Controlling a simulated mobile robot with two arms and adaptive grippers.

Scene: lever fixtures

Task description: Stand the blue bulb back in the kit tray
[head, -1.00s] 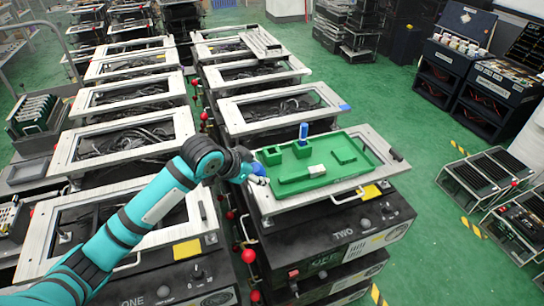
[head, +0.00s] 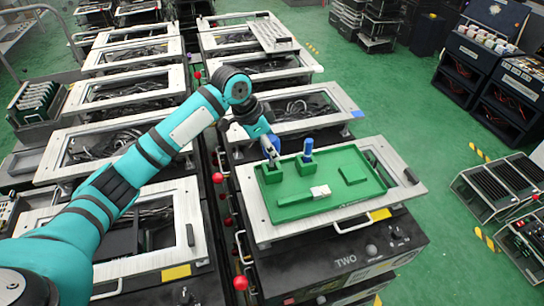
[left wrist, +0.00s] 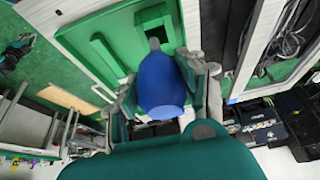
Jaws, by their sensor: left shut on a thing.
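The green kit tray (head: 375,180) lies on the silver-framed top of the machine marked TWO. My left gripper (head: 270,155) is over the tray's back left corner, just above a green square socket block (head: 272,175). In the left wrist view the gripper (left wrist: 168,80) is shut on the blue bulb (left wrist: 162,88). The bulb's narrow grey end points away from the wrist, toward the green tray. My right gripper is in neither view.
A blue upright piece (head: 308,147) stands in the neighbouring green socket block (head: 305,166), close to the gripper's right. A white block (head: 320,191) lies near the tray's front. A black handle (head: 411,176) sits on the frame's right side.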

